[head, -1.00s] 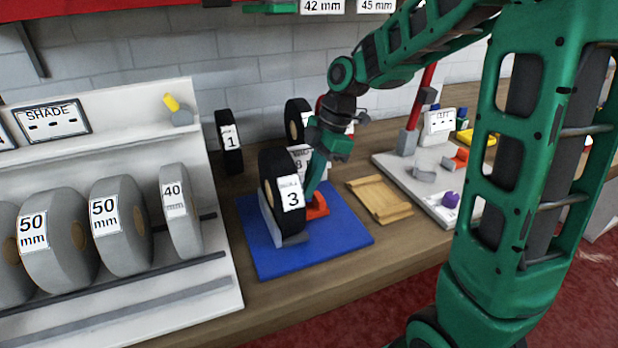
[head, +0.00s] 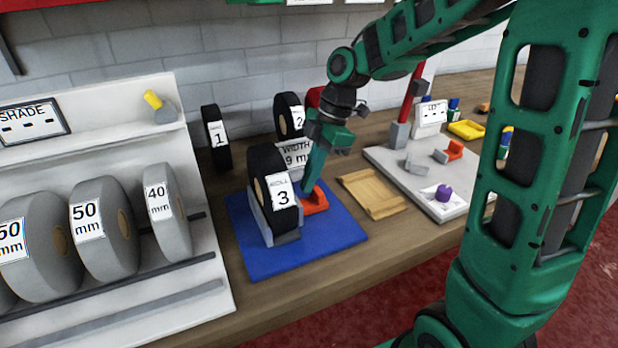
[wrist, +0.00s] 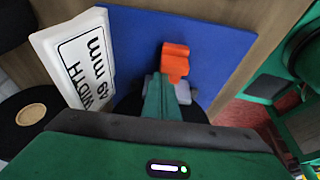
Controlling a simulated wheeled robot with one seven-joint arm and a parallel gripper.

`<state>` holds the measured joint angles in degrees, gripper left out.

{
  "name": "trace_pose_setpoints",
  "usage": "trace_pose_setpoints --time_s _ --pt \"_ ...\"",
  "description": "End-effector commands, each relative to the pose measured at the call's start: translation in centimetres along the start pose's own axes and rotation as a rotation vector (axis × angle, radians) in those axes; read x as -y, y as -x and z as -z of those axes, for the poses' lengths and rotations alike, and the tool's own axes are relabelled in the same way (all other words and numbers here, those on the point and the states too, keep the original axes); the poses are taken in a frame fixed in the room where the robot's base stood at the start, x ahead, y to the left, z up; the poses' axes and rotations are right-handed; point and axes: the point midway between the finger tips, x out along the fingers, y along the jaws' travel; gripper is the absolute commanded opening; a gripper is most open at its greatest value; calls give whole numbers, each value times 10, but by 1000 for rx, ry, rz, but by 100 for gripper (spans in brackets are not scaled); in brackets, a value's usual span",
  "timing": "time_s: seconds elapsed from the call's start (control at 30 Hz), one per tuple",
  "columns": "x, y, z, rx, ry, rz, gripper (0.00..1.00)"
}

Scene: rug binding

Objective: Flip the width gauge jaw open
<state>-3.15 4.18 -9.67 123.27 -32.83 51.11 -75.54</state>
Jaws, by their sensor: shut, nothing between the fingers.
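The width gauge stands on a blue mat (head: 258,262). Its orange jaw (head: 317,203) lies low on the mat, right of the black roll 3 (head: 256,180), which stands upright in a grey holder (head: 262,222). My gripper (head: 306,188) is shut and empty, pointing down between the roll and the jaw, close to the jaw. In the wrist view the shut fingers (wrist: 158,95) are beside the orange jaw (wrist: 175,63); I cannot tell whether they touch it. The white width sign (wrist: 80,60) seems to read 49 mm. The roll is mostly hidden there.
Black roll 1 (head: 211,140) and roll 2 (head: 284,117) stand behind the mat. A wooden tray (head: 372,192) and a grey board (head: 400,170) with small parts lie to the right. A white rack (head: 190,290) of grey rolls fills the left.

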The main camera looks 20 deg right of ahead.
Motion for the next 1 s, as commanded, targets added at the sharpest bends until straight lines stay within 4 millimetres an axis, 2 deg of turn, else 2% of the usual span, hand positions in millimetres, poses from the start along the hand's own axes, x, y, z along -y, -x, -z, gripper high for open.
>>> trace_pose_setpoints --time_s 0.03,0.27,0.7,0.83,1.0 --pt "-1 2 -6 7 -16 -3 0" --pt "-2 9 -7 8 -19 -7 0" --pt "-3 77 7 4 7 0 0" --pt "-2 89 11 2 14 3 0" --pt "-1 95 12 2 16 7 0"
